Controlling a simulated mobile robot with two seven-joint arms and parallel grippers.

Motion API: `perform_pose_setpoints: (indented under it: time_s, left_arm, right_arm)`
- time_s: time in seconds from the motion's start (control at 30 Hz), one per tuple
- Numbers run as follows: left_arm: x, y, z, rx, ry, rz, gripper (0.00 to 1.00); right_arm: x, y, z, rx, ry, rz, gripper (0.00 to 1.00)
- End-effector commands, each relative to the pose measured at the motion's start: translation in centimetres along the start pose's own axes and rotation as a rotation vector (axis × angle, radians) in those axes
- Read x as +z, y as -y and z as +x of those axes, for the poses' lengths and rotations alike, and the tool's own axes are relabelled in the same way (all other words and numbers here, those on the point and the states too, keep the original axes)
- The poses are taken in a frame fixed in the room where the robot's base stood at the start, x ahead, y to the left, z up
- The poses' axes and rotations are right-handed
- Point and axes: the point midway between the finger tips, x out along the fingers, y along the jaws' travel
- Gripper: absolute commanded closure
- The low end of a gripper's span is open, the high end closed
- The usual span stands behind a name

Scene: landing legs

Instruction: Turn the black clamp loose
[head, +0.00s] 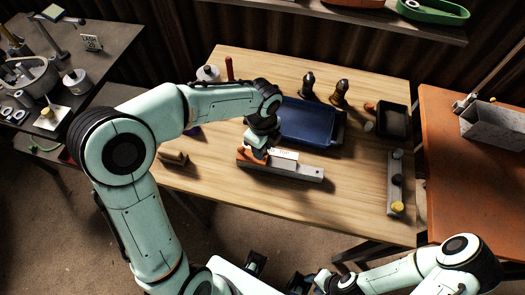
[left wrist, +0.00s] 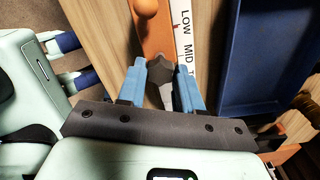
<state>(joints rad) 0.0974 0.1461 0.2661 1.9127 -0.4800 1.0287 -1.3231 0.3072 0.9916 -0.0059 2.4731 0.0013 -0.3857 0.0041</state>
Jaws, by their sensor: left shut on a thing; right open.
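The black clamp (left wrist: 158,70) shows in the left wrist view between the two blue fingers of my left gripper (left wrist: 161,76). The gripper is shut on it. In the head view my left gripper (head: 259,150) comes down over the fixture on the table and mostly hides the clamp. A white scale strip (left wrist: 186,38) marked LOW and MID runs beside the clamp, next to an orange-brown piece (left wrist: 155,35) with a round knob. The strip also shows in the head view (head: 285,155). My right gripper (head: 321,282) is low in the head view, away from the fixture; its fingers are small and unclear.
A blue tray (head: 308,122) lies just behind the fixture. Two dark bottles (head: 308,84) stand behind the tray. A black bin (head: 391,122) and a grey bar with a yellow knob (head: 396,185) are at the right. The table front is mostly clear.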

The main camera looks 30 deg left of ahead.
Motion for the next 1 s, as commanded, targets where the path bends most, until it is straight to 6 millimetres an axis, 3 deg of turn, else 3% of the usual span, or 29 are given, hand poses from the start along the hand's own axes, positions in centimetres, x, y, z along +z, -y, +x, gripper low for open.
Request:
perform_pose_setpoints:
  time_s: [0.4, 0.7, 1.0]
  left_arm:
    - [0.00, 0.02, -0.03, -0.001, 0.000, -0.090, 0.94]
    - [0.00, 0.02, -0.01, -0.001, 0.000, -0.398, 0.94]
    - [0.01, 0.03, -0.06, 0.000, 0.000, -0.423, 0.94]
  right_arm:
    - [0.04, -0.08, 0.19, 0.000, 0.001, 0.000, 0.57]
    - [0.17, -0.35, 0.83, 0.001, 0.004, 0.001, 0.57]
    - [0.16, -0.34, 0.80, 0.001, 0.004, 0.001, 0.57]
